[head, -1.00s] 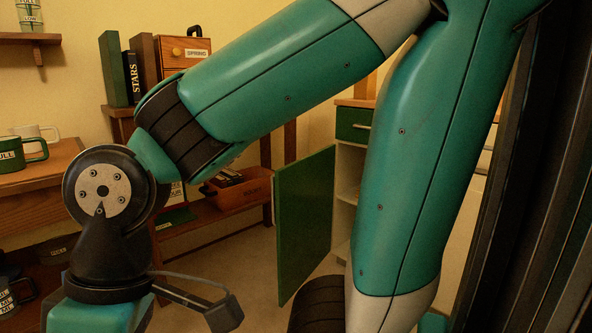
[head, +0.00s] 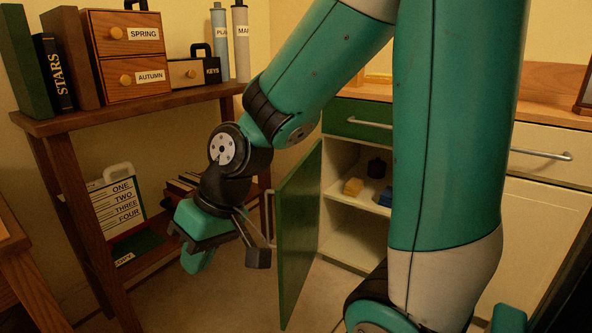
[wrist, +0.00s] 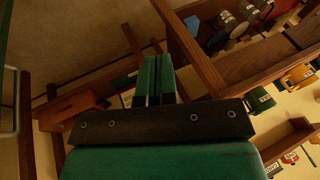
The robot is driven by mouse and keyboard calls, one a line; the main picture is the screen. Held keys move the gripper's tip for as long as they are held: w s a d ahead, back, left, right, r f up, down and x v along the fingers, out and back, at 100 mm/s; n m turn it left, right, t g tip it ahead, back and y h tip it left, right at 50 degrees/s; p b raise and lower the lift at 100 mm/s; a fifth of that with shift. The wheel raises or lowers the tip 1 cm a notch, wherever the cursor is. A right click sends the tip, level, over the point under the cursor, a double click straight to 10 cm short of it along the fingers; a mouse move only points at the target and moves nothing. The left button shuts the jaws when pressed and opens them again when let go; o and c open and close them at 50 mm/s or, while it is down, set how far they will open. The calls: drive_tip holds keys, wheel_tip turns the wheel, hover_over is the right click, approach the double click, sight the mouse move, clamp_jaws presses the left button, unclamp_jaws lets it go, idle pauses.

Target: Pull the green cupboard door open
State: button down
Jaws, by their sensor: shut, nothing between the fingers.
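The green cupboard door (head: 300,235) stands swung well out from the cupboard, with the shelves (head: 352,208) inside exposed. Its pale bar handle (head: 270,215) is on the door's left face, partly hidden by my wrist. My gripper (head: 197,262) is left of the door, apart from the handle, and points downward. In the wrist view its two green fingers (wrist: 155,78) are together with nothing between them. A pale bar that looks like the handle (wrist: 14,100) shows at the left edge of the wrist view, away from the fingers.
A wooden shelf unit (head: 130,115) with books, small drawers and a KEYS box stands at left, close behind my wrist. A green drawer (head: 358,119) sits above the opening. A yellow block (head: 353,186) lies on the cupboard shelf. Floor is free below my gripper.

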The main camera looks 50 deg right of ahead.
drive_tip(key=w+d+r+m+t+h+p, duration=0.1)
drive_tip(key=w+d+r+m+t+p, duration=0.15)
drive_tip(key=d, duration=0.45)
drive_tip(key=w+d+r+m+t+h+p, duration=0.1)
drive_tip(key=w+d+m+p, duration=0.25)
drive_tip(key=d, duration=0.35)
drive_tip(key=s+d+m+h+p, duration=0.25)
drive_tip(key=d+m+p, duration=0.25)
drive_tip(key=d, duration=0.7)
drive_tip(key=m+h, duration=0.3)
approach(287, 197)
wheel_tip(287, 197, down, 5)
drive_tip(key=w+d, duration=0.1)
drive_tip(key=d, duration=0.1)
drive_tip(key=shift+w+a+r+t+y+p, duration=0.15)
drive_tip(key=shift+w+t+y+p, duration=0.15)
drive_tip(key=shift+w, duration=0.5)
